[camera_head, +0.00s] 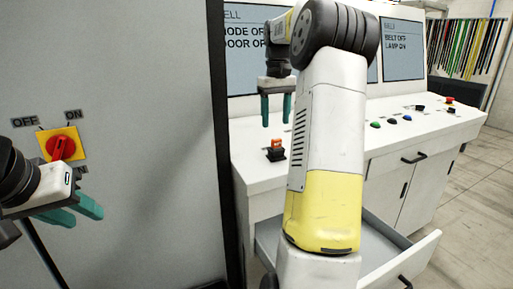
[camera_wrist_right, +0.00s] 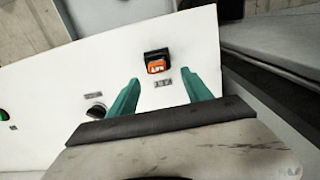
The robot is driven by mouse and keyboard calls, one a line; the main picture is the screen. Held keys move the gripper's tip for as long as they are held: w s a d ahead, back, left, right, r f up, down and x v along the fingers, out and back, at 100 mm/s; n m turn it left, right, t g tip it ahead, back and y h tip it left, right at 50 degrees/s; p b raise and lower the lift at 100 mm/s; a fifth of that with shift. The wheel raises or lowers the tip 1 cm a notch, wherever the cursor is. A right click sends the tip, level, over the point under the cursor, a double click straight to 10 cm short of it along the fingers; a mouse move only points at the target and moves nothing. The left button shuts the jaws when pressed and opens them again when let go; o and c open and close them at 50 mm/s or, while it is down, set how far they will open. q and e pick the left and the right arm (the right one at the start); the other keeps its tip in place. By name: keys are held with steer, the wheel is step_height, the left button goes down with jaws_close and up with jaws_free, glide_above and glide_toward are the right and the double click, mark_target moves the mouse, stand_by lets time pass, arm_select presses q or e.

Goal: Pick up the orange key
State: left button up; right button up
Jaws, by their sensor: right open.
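The orange key (camera_head: 277,143) sits on a small black base on the white console top. In the right wrist view the orange key (camera_wrist_right: 156,66) shows white marking on its face and lies just beyond the fingertips, between their lines. My right gripper (camera_head: 276,124) points down above the key, with its teal fingers apart and empty. In the right wrist view my right gripper (camera_wrist_right: 160,78) shows a clear gap between its fingers. My left gripper (camera_head: 87,217) is at the left by the grey cabinet, its teal fingers apart and empty, away from the key.
The grey cabinet (camera_head: 150,120) carries a red rotary switch (camera_head: 62,148) on a yellow plate. The console (camera_head: 400,135) has several buttons and a black knob (camera_wrist_right: 96,112). A drawer (camera_head: 408,262) stands open below. Screens rise behind the console. My right arm hides part of it.

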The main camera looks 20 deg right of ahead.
mark_target(277, 138)
steer(key=f, duration=0.7)
steer(key=shift+d+f, duration=0.25)
steer(key=shift+f, duration=0.15)
jaws_close()
steer(key=shift+r, duration=0.15)
